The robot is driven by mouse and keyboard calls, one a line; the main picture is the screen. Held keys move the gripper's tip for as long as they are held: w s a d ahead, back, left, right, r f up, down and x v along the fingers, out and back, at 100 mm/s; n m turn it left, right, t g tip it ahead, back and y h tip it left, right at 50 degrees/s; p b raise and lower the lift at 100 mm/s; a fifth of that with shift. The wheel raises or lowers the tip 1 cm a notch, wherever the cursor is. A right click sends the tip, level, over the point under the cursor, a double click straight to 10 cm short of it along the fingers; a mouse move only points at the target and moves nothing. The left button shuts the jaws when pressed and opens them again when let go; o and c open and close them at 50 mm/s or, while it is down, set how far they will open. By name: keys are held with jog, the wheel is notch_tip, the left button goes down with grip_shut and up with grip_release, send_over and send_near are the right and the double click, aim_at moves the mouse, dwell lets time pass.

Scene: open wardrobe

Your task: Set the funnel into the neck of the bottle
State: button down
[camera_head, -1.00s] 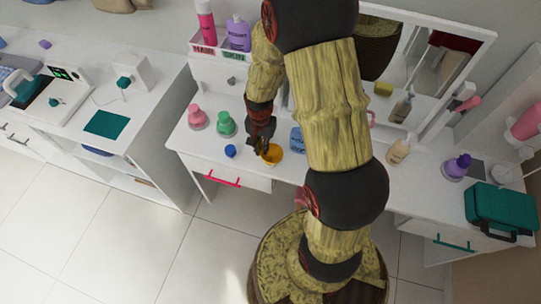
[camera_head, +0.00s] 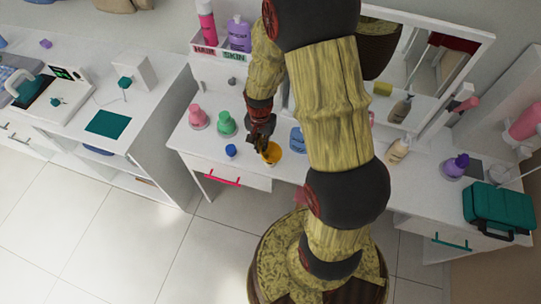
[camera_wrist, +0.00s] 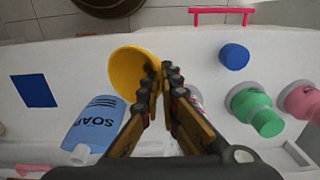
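The yellow funnel (camera_head: 271,154) is at my gripper's fingertips near the table's front edge. In the wrist view the funnel (camera_wrist: 130,76) is tilted, its wide mouth facing left. My gripper (camera_wrist: 164,72) is nearly closed, with the funnel's yellow wall pinched between its fingertips. The fingers partly hide the funnel, and its spout cannot be made out. The blue bottle (camera_head: 298,141) stands on the table just right of the funnel, partly hidden by my arm. In the wrist view the bottle (camera_wrist: 95,123) is labelled SOAP, and its neck points toward the lower left.
A small blue cap (camera_head: 231,151) lies left of the funnel. Green (camera_head: 226,124) and pink (camera_head: 197,117) bottles stand behind it. A beige pump bottle (camera_head: 398,150), purple bottle (camera_head: 457,166) and teal case (camera_head: 498,211) are to the right. A mirror rises behind.

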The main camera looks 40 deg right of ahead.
jog(key=shift+r+p, duration=1.9)
jog(key=shift+r, duration=0.6)
